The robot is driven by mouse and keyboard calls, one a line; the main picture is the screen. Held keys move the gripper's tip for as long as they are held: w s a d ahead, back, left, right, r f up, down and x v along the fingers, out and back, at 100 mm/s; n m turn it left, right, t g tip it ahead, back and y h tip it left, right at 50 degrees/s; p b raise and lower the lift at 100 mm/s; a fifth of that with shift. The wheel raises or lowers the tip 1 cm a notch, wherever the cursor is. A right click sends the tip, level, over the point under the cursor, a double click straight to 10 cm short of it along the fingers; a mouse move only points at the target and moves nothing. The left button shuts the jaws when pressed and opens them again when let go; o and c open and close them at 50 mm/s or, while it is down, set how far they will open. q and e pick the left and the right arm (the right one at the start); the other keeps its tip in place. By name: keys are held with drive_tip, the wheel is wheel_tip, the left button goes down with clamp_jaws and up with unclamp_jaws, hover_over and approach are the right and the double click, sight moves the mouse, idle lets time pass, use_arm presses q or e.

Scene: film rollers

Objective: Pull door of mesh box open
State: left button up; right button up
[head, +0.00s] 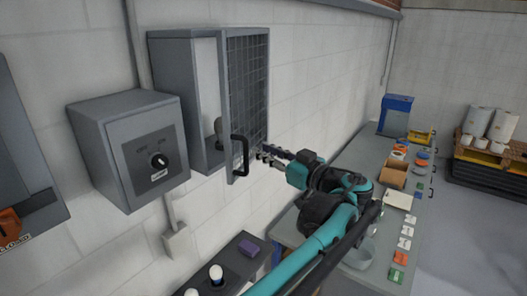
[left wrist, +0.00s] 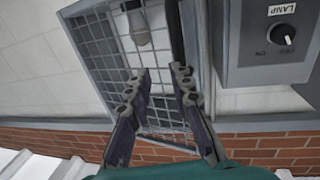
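The mesh box (head: 185,100) is a grey wall cabinet. Its mesh door (head: 248,85) stands partly open, with a gap at its left showing the pale interior and a grey bulb-like object (head: 218,130). A black bar handle (head: 240,155) is on the door's lower left. My left gripper (head: 266,154) is just right of the handle, by the lower door. In the left wrist view, the gripper (left wrist: 158,78) has its fingers apart, with mesh behind them. A dark bar, probably the handle (left wrist: 174,38), ends near the right fingertip; contact cannot be told. My right gripper is not visible.
A grey switch box (head: 130,150) with a black knob is on the wall left of the mesh box. A workbench (head: 345,170) with a blue bin (head: 396,115), cardboard box and small coloured items runs along the wall. A low dark unit (head: 225,270) with bulb-like knobs stands below.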

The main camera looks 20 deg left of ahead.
use_arm(q)
drive_tip(key=v, duration=1)
drive_tip(key=shift+d, duration=0.35)
drive_tip(key=shift+s+f, duration=0.1)
drive_tip(key=shift+c, duration=0.2)
